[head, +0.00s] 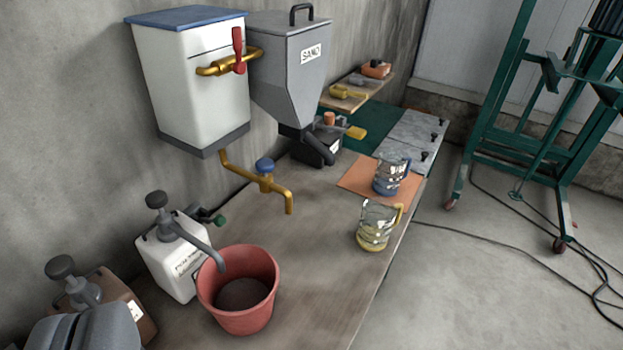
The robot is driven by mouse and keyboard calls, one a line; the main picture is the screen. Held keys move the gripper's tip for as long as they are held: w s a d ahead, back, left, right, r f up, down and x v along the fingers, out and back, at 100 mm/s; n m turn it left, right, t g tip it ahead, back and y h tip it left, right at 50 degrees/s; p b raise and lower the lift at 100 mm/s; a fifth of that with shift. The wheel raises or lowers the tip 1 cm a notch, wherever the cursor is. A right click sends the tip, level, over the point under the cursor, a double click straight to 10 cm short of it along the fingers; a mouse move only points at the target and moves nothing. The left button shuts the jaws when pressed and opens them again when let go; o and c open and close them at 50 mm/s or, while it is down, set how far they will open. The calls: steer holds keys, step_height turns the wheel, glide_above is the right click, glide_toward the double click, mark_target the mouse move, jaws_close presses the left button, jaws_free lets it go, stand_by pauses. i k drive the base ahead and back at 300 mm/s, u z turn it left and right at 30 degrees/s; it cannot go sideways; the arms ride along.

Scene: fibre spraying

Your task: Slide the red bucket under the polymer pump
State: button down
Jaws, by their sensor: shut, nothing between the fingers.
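The red bucket (240,312) stands upright on the bench in the lower middle. Its inside looks dark at the bottom; I cannot tell whether that is contents or shadow. The grey hand pump (185,228) sits on a white labelled container (168,262) just behind and left of the bucket. The label is too small to read surely. The pump's spout reaches over the bucket's rim and its tip shows above the opening. A grey shape at the lower left, cut off by the frame edge, looks like my gripper (90,328). It is shut and empty, left of the bucket and apart from it.
A brown container with a pump (128,302) stands at the left. A white tank (190,85) with brass taps and a grey sand hopper (290,75) hang behind. A brass tap (270,184) juts over the bench. Two glass jugs (375,228) (391,178) stand right; bench (318,278) beside the bucket is clear.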

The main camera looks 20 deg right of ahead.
mark_target(240, 299)
steer(key=k, duration=0.9)
steer(key=z, duration=1.4)
steer(key=i, duration=1.95)
steer(key=u, duration=1.45)
